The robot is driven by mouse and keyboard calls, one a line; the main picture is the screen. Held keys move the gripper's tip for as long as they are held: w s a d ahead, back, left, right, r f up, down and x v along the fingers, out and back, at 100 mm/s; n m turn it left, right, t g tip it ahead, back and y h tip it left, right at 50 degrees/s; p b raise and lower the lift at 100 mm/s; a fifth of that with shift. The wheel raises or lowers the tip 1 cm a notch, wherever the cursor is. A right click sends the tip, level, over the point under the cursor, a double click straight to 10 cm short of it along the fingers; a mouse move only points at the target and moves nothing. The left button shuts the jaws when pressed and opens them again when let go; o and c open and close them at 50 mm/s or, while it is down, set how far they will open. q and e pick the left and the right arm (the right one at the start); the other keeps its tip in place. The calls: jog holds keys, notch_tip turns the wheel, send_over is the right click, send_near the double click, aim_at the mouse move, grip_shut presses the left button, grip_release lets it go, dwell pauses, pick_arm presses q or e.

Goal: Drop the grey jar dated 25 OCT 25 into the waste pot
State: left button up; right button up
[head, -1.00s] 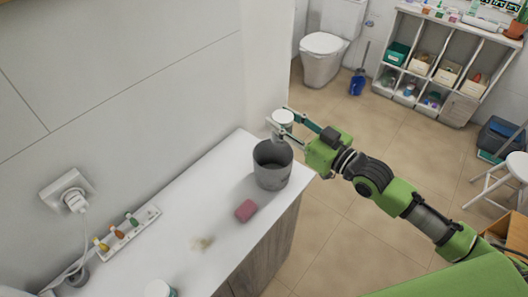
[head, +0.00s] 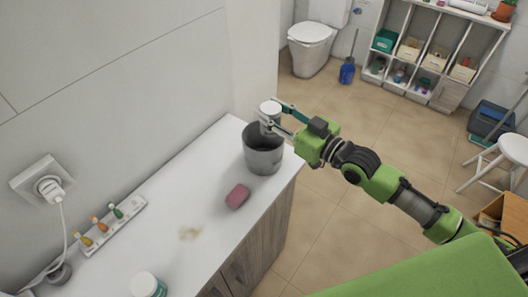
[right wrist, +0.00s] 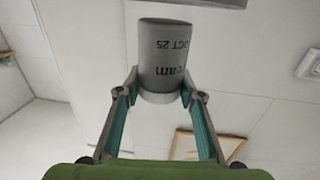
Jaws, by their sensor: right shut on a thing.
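My right gripper (head: 268,119) is shut on the grey jar (head: 270,111), which has a pale lid. In the right wrist view the jar (right wrist: 164,55) sits between the fingertips, and part of its dark print reads "OCT 25"; the day is not clear. The grey waste pot (head: 263,158) stands at the far end of the white counter, with its open mouth up. The jar shows just above the pot's far rim in the head view; its exact height over the mouth is hard to tell. My left gripper is out of view.
A pink soap-like block (head: 237,196) lies near the pot. A second jar (head: 148,284) with a pale lid stands at the counter's near edge. A wall socket (head: 45,184) has a cord.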

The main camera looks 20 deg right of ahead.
jog(key=o, duration=1.3)
jog(key=shift+c, duration=0.2)
jog(key=v, duration=1.2)
